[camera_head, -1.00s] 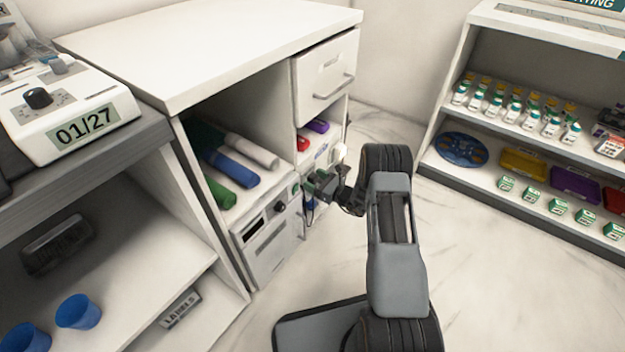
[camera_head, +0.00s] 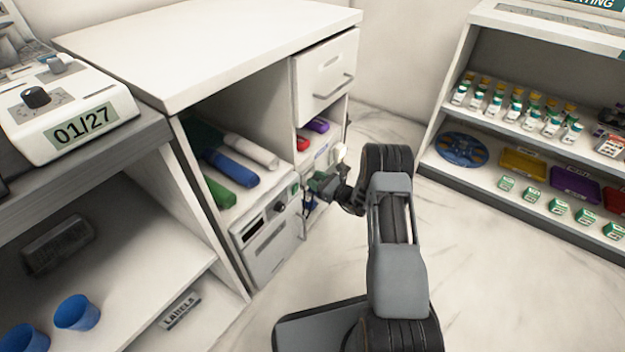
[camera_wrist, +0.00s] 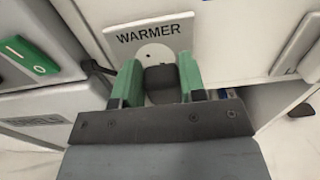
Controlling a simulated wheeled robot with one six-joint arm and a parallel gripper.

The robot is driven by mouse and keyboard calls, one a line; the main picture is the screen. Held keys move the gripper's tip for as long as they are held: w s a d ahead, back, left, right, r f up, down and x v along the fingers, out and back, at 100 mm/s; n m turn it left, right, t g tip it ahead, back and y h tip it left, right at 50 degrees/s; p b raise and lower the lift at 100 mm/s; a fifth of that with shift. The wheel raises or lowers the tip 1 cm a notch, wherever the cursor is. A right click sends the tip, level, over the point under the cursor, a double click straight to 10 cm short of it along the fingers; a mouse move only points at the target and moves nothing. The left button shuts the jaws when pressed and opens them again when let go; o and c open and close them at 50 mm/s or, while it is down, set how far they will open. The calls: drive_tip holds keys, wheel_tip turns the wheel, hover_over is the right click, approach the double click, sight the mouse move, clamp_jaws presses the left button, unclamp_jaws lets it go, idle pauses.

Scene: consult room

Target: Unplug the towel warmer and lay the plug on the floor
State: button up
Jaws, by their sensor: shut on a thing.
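The towel warmer (camera_head: 268,255) is the white unit with a dark display and knob, low in the cabinet under the rolled towels. In the wrist view, a black plug (camera_wrist: 162,82) is between the green fingers of my gripper (camera_wrist: 160,85). My gripper is shut on it. Right behind the plug is a pale round socket face (camera_wrist: 154,52) below a plate reading WARMER (camera_wrist: 155,34). I cannot tell whether the plug's pins are in the socket. In the head view my gripper (camera_head: 316,184) is small beside the cabinet's right compartment, and the plug is not clear there.
A green rocker switch (camera_wrist: 30,55) is left of the plug. The cabinet drawer (camera_head: 326,75) is above. Rolled towels (camera_head: 232,167) lie over the warmer. A shelf unit (camera_head: 540,150) with bottles stands at the right. The floor (camera_head: 480,270) between is clear.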

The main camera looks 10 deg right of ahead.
drive_tip(key=shift+s+a, duration=0.1)
drive_tip(key=shift+a, duration=0.05)
clamp_jaws()
drive_tip(key=shift+s, duration=0.1)
drive_tip(key=shift+p+v, duration=0.65)
drive_tip(key=shift+v, duration=2.2)
drive_tip(key=shift+r, duration=0.1)
